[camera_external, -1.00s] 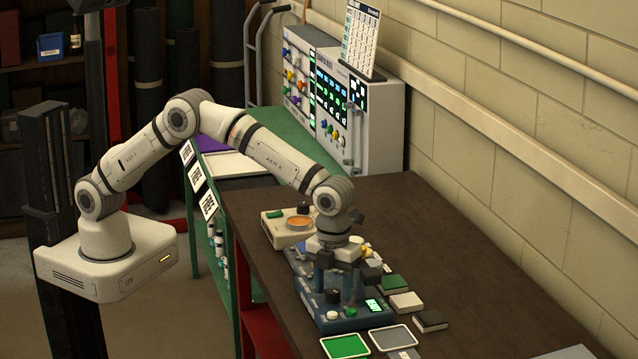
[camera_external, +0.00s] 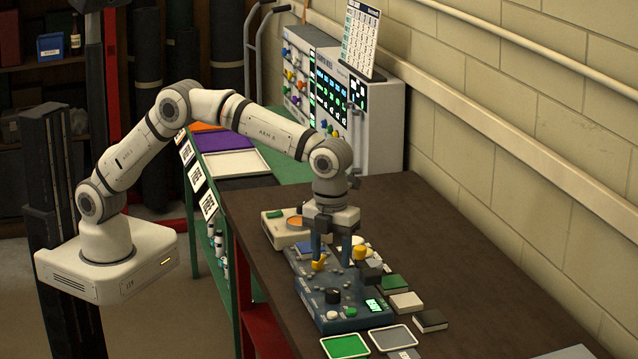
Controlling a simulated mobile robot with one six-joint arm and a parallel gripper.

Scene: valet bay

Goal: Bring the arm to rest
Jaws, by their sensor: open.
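My gripper (camera_external: 333,255) points down above the blue control panel (camera_external: 338,318) on the dark brown table. Its two dark fingers are apart, with nothing seen held between them. The fingertips are near a yellow knob (camera_external: 319,264) on the panel; I cannot tell whether they touch anything. The panel also carries a black knob (camera_external: 332,296), a white button, a green button and a small lit green display (camera_external: 374,305). My arm is bent over the table from its base at the left.
A beige device (camera_external: 275,230) with an orange dial stands behind the panel. Small blocks, including a green one (camera_external: 391,284), and a green pad (camera_external: 345,346) lie close by. A tall panel of lit switches (camera_external: 372,130) stands at the back.

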